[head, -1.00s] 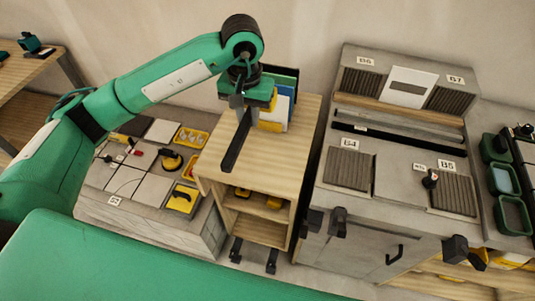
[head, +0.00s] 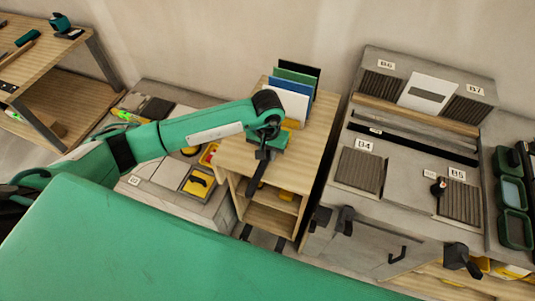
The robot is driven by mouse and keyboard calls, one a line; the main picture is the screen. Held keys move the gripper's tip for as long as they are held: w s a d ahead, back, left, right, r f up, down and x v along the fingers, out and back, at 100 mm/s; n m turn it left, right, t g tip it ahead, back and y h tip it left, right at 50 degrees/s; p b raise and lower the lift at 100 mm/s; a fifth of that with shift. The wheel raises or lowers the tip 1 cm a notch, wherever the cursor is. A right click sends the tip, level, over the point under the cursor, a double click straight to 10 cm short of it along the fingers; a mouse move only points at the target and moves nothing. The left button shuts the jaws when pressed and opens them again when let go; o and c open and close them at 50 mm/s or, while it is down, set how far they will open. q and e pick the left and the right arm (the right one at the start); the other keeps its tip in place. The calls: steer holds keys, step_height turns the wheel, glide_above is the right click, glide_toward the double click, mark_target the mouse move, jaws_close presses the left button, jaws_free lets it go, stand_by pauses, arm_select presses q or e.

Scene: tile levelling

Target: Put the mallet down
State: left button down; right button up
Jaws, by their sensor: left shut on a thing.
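My left gripper (head: 262,162) is over the front part of the wooden cart top (head: 236,152). It is shut on a dark, long bar, which I take to be the mallet (head: 256,180). The bar points down and slightly left, past the cart's front edge in the picture. The mallet's head cannot be made out, and I cannot tell whether the bar touches the cart. My right gripper is not in view.
Upright coloured folders (head: 290,100) stand at the back of the cart top. The cart's right half is clear. A grey workbench (head: 320,185) with ribbed panels stands to the right. A low tiled platform (head: 165,175) with yellow trays lies left. A wooden table (head: 40,65) stands far left.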

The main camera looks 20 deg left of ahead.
arm_select(q)
steer(key=shift+f, duration=1.15)
steer(key=c, duration=1.3)
jaws_free()
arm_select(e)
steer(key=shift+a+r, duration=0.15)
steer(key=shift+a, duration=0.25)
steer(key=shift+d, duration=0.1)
